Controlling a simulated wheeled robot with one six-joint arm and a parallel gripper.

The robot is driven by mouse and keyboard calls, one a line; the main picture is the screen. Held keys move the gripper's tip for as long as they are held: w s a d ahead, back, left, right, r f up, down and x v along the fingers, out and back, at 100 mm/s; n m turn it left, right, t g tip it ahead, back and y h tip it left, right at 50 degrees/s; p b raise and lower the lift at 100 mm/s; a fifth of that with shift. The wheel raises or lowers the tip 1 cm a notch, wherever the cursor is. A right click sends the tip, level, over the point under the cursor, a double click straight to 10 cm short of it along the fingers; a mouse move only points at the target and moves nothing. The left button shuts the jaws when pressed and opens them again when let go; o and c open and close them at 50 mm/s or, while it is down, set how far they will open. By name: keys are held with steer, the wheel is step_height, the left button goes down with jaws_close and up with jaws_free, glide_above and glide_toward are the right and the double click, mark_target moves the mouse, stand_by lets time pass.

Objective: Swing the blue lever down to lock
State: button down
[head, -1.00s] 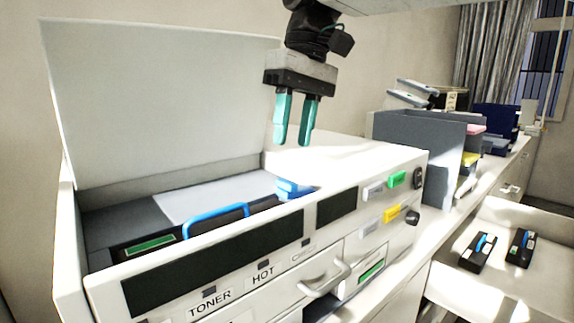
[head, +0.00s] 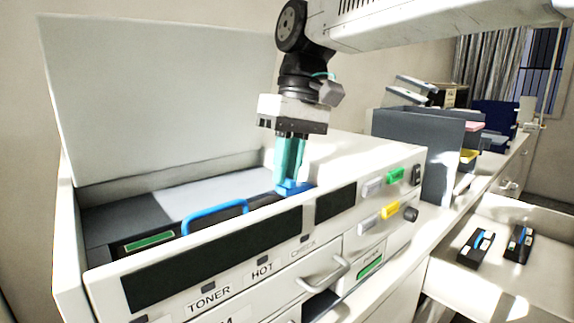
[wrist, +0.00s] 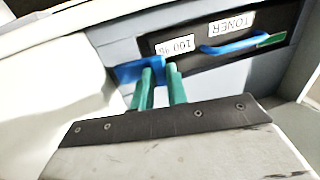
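The blue lever (head: 291,187) is at the right end of the printer's open bay, by the front panel. In the wrist view the blue lever (wrist: 128,73) lies at and beyond the fingertips. My gripper (head: 289,182) points down, with its teal fingertips at the lever. In the wrist view my gripper (wrist: 160,70) shows a narrow gap between its fingers. I cannot tell whether the fingers press on the lever. The black toner cartridge (wrist: 222,42), with a blue handle (head: 215,210), sits in the bay left of the lever.
The printer's lid (head: 160,95) stands open behind the bay. The front panel (head: 130,290) rises before it. Green (head: 394,176) and yellow (head: 390,211) buttons are on the right. A grey organizer (head: 415,135) stands beyond. Two dark cartridges lie in a white tray (head: 480,285) at the right.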

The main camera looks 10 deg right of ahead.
steer(key=shift+s+a+f+t+h, duration=0.3)
steer(key=shift+t+h, duration=0.1)
steer(key=shift+h, duration=0.2)
steer(key=shift+a+f+t+h, duration=0.1)
steer(key=shift+f+t+h, duration=0.2)
steer(key=shift+h, duration=0.2)
steer(key=c, duration=1.4)
jaws_free()
step_height(320, 180, up, 8)
steer(key=shift+f, duration=0.1)
